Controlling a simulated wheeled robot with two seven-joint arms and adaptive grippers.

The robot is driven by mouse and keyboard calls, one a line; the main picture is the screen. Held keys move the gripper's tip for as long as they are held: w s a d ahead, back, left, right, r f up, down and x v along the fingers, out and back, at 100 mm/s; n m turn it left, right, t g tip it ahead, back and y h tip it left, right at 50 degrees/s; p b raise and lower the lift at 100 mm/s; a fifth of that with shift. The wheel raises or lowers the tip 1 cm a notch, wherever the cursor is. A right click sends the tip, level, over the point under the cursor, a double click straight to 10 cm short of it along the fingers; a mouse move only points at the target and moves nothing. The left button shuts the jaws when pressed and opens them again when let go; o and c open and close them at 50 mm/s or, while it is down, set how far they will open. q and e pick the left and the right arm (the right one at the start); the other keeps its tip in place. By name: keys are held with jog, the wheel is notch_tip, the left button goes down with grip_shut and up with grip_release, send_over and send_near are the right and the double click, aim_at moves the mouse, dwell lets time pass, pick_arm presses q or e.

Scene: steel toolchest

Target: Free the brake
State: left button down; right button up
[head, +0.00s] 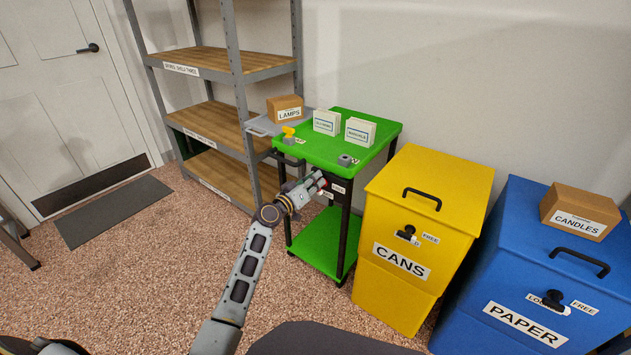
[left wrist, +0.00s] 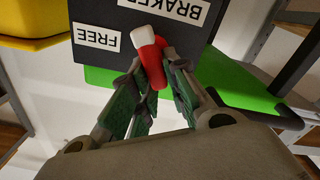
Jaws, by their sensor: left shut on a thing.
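My left gripper (head: 319,184) is at the front of a green cart (head: 322,262), beside its dark plate with white labels. In the left wrist view, a red lever with a white end (left wrist: 153,62) lies between the fingers of the left gripper (left wrist: 160,82), which is shut on it. The white end shows between a label FREE (left wrist: 97,38) and a label BRAKED (left wrist: 175,8), both upside down in that view. The fingers hide part of the lever, so I cannot tell its exact setting. My right gripper is not in view.
A yellow CANS bin (head: 430,200) stands just right of the cart, and a blue PAPER bin (head: 545,260) is beyond it. A shelf rack (head: 236,90) is at the left. Small boxes (head: 360,131) stand on the cart top. Carpet is clear at lower left.

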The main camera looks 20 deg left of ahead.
pick_arm(q)
jog(key=n, duration=0.3)
jog(key=shift+w+a+f, duration=0.1)
jog(key=shift+a+f, duration=0.1)
jog(key=shift+a, duration=0.1)
jog(key=n, duration=0.3)
jog(key=f+n+p, duration=0.1)
jog(key=n, duration=0.2)
jog(key=n+p, duration=0.1)
jog(key=n, duration=0.2)
jog(key=shift+w+a+f, duration=0.1)
jog(key=shift+a+f, duration=0.2)
jog(key=shift+f, duration=0.1)
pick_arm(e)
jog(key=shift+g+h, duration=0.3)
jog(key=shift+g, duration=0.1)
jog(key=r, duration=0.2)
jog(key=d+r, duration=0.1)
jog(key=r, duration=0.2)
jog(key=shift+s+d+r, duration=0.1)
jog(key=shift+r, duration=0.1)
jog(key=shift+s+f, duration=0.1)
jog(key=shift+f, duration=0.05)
